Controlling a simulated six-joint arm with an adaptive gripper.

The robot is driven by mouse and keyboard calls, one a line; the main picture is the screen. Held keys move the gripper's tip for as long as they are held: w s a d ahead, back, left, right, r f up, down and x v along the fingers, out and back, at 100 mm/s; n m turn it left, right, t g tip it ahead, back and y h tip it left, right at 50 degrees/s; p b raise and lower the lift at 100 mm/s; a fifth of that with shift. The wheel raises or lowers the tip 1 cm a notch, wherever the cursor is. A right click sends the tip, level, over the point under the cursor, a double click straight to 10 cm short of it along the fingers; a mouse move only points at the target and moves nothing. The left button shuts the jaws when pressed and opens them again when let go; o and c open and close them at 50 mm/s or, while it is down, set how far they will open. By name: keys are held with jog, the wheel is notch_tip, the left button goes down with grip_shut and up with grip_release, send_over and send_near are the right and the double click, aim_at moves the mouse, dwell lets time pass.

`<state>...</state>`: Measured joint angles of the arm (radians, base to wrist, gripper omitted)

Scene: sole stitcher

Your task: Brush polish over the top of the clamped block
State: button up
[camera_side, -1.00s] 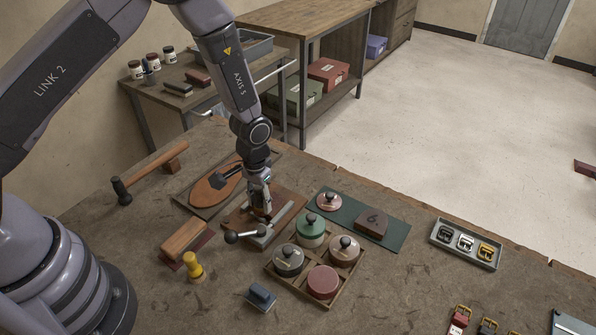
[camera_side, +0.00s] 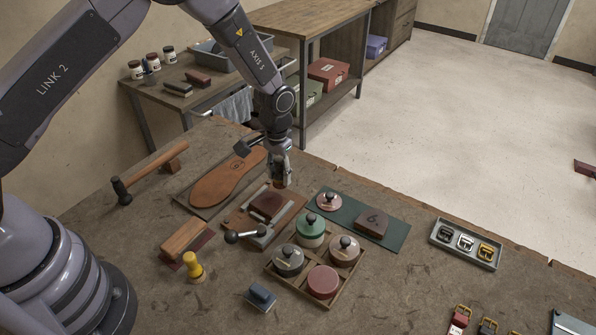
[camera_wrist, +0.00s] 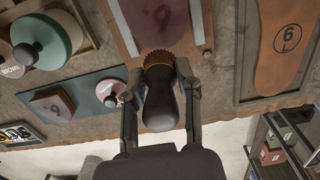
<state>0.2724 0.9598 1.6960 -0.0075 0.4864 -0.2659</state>
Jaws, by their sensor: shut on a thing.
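The clamped block (camera_side: 267,205), with a dark reddish top, sits on a brown board beside a clamp with a black-knobbed lever (camera_side: 240,236). My gripper (camera_side: 282,172) is just past the block's back right edge. It is shut on the brush, whose dark handle (camera_wrist: 160,105) points toward the wrist camera. The brush's brown bristles (camera_wrist: 158,58) face away, beside the block in the picture. I cannot tell their height above the board. An open polish tin (camera_side: 323,283) shows dark red.
Lidded tins, including a green one (camera_side: 311,229), share the wooden rack (camera_side: 335,297) with the open tin. A loose lid (camera_side: 329,201) and a numbered block (camera_side: 371,223) lie on a green mat. A leather sole (camera_side: 222,184) lies on a tray at left.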

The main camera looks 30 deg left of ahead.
aim_at(278, 160)
jog(key=shift+r, duration=2.55)
